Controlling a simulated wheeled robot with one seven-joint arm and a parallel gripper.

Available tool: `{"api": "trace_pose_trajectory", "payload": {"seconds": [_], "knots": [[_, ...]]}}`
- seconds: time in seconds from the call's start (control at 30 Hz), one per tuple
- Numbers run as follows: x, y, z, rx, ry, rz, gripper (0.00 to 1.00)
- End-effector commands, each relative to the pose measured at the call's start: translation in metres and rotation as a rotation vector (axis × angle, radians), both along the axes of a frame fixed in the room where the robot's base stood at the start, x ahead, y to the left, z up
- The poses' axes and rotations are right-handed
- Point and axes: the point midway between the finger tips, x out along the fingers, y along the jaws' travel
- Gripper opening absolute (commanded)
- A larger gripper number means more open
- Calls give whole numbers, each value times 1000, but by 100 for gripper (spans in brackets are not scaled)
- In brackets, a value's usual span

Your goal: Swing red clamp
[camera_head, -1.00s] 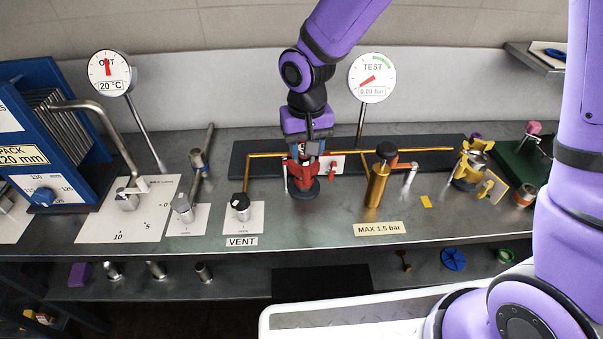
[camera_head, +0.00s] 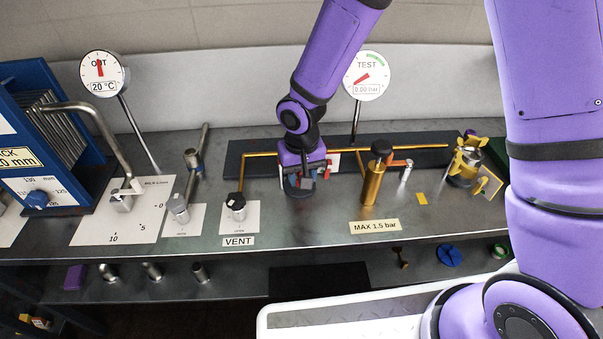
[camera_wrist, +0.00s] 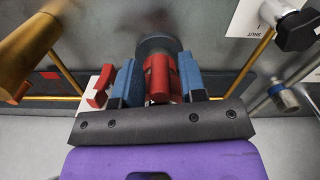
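The red clamp (camera_wrist: 157,78) is on the bench by the brass pipe, in front of a round dark fitting (camera_wrist: 158,44). In the head view it is mostly hidden behind my gripper (camera_head: 303,180). In the wrist view my gripper (camera_wrist: 159,82) has its blue fingers on either side of the clamp's red part, which nearly fills the gap. I cannot tell whether the fingers press on it or only stand around it.
A brass cylinder with a black knob (camera_head: 374,178) stands just right of my gripper. A small red handle (camera_wrist: 98,90) is beside one finger. The VENT valve (camera_head: 236,203) is to the left. The TEST gauge (camera_head: 367,75) reads 0.00 bar.

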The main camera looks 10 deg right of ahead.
Motion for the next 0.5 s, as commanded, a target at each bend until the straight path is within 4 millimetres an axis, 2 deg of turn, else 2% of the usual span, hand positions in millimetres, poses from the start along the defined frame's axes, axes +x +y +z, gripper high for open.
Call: {"api": "trace_pose_trajectory", "payload": {"seconds": [0.03,0.13,0.17,0.5], "knots": [[0,0,0,0,0,0,26],[0,0,0,0,0,0,3],[0,0,0,0,0,0,0],[-1,2,0,0,0,-23,0]]}}
